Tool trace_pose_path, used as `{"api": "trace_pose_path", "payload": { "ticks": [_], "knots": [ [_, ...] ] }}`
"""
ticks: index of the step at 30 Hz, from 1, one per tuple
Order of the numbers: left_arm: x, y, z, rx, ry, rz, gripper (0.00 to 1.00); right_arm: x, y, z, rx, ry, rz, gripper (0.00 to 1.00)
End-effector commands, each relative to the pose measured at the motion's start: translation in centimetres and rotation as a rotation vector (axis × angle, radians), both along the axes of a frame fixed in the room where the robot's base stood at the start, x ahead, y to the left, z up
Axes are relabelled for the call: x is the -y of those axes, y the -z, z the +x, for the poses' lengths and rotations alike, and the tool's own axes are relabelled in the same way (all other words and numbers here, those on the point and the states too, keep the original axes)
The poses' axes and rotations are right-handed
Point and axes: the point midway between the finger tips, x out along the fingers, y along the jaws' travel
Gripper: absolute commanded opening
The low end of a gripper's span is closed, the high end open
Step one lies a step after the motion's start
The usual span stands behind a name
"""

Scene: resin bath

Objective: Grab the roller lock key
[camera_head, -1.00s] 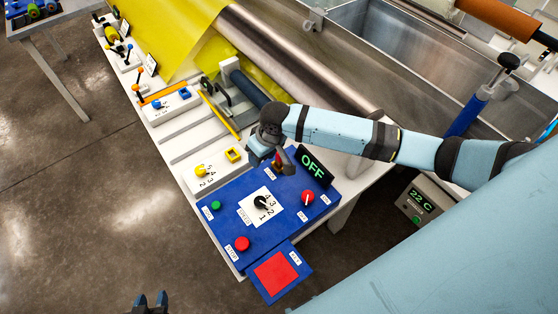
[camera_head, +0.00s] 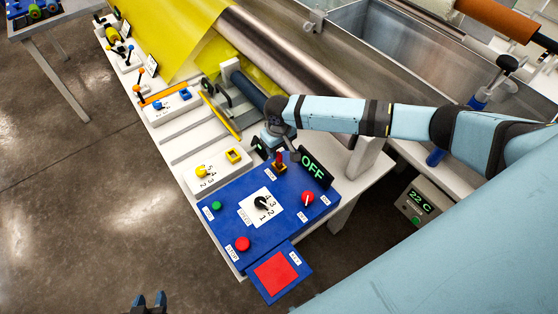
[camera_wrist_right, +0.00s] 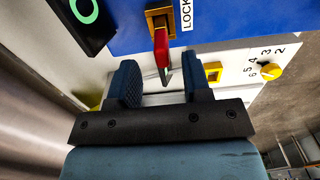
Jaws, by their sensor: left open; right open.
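The roller lock key (camera_head: 279,160) is red and stands in a brass-coloured lock on the blue control panel (camera_head: 227,226). In the right wrist view the key (camera_wrist_right: 161,48) points down from its lock beside a LOCK label, its tip near the gap between my fingertips. My right gripper (camera_head: 275,152) is open at the panel's back edge, close to the key; its two dark fingers (camera_wrist_right: 162,78) are apart with nothing gripped. My left gripper (camera_head: 149,301) is open and empty at the bottom edge of the head view, away from the panel.
An OFF display (camera_head: 313,168) stands just right of the key. The panel carries a red knob (camera_head: 308,198), a black dial and push buttons. A white box with a yellow knob (camera_head: 201,171) is to the left. A metal roller (camera_head: 290,60) lies behind.

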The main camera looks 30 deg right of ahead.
Motion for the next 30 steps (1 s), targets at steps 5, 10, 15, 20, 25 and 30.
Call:
{"api": "trace_pose_path", "payload": {
  "ticks": [5, 10, 15, 20, 25, 30],
  "knots": [
    [0.0, -0.8, -0.1, -0.001, -0.001, 0.001, 0.43, -0.2, 2.4, -0.7, -0.003, 0.0, -0.002, 0.45],
    [-0.1, -0.8, -0.1, 0.0, -0.004, 0.001, 0.43, -0.3, 4.5, -0.6, 0.0, 0.001, 0.0, 0.45],
    [-0.2, -0.8, -0.1, -0.001, -0.005, 0.002, 0.43, -0.2, 4.8, -0.6, 0.0, 0.0, 0.0, 0.45],
    [-0.2, -0.8, -0.1, -0.001, -0.005, 0.002, 0.43, -0.2, 4.8, -0.6, 0.0, 0.0, 0.0, 0.31],
    [-0.2, -0.8, -0.1, -0.002, -0.005, 0.002, 0.43, -0.2, 4.8, -0.6, 0.0, 0.0, 0.0, 0.0],
    [-0.1, -0.8, -0.1, -0.002, -0.004, 0.001, 0.43, -0.2, 4.8, -0.6, 0.0, 0.0, 0.0, 0.0]
  ]
}}
